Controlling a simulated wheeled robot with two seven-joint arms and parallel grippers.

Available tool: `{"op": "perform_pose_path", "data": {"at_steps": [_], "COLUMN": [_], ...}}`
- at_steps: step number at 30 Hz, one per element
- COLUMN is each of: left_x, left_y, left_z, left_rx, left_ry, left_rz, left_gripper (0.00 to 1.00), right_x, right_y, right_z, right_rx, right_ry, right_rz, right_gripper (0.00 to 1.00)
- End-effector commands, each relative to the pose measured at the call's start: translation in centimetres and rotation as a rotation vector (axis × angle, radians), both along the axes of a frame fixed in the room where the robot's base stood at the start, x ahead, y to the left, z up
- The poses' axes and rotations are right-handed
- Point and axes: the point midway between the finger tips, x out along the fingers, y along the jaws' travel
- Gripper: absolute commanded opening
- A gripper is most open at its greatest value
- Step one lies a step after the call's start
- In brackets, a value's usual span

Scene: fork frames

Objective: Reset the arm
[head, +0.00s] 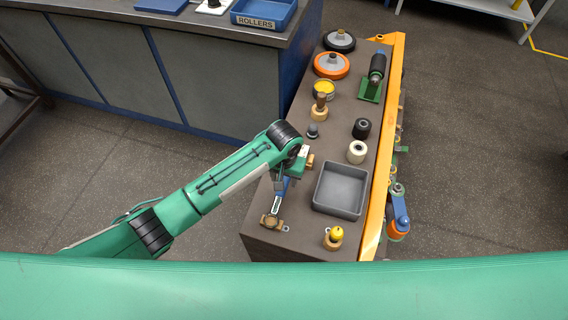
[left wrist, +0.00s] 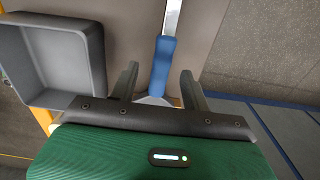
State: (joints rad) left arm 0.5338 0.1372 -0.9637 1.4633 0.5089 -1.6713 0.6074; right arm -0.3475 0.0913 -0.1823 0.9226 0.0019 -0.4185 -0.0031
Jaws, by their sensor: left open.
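My left arm reaches in from the left in the head view, with the left gripper (head: 285,180) over the near left part of the brown bench top (head: 302,240). The gripper is open. In the left wrist view, the two fingers of the gripper (left wrist: 160,76) stand apart, one on each side of a blue-handled tool (left wrist: 162,62). The tool's metal part runs away from the fingers. In the head view, the tool (head: 280,190) shows below the gripper, its far end at a wooden holder (head: 271,221). My right gripper is not in view.
A grey empty tray (head: 341,190) is right of the gripper. A white roller (head: 357,152), a black roller (head: 361,128) and an orange wheel (head: 331,66) stand farther back. A yellow rail (head: 375,215) edges the bench. A blue ROLLERS bin (head: 264,13) sits on the back counter.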

Motion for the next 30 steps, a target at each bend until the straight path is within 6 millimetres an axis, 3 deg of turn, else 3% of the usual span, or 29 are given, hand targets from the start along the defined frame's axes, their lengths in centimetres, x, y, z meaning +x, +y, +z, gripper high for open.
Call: {"op": "perform_pose_path", "data": {"at_steps": [6, 12, 24, 30], "left_x": [0.0, 0.0, -0.1, -2.5], "left_y": [-0.1, 0.0, 0.0, -0.1], "left_z": [5.1, 7.8, 8.5, 7.5], "left_rx": [-0.003, 0.000, -0.004, -0.080], "left_ry": [-0.001, -0.001, 0.001, -0.002], "left_rz": [-0.001, 0.000, -0.001, -0.016], "left_gripper": [0.48, 0.48, 0.48, 0.48], "right_x": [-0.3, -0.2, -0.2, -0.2], "right_y": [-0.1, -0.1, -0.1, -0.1], "right_z": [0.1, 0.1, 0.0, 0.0], "right_rx": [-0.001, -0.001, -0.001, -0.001], "right_ry": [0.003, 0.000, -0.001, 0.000], "right_rz": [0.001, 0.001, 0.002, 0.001], "right_gripper": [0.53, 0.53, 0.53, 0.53]}}
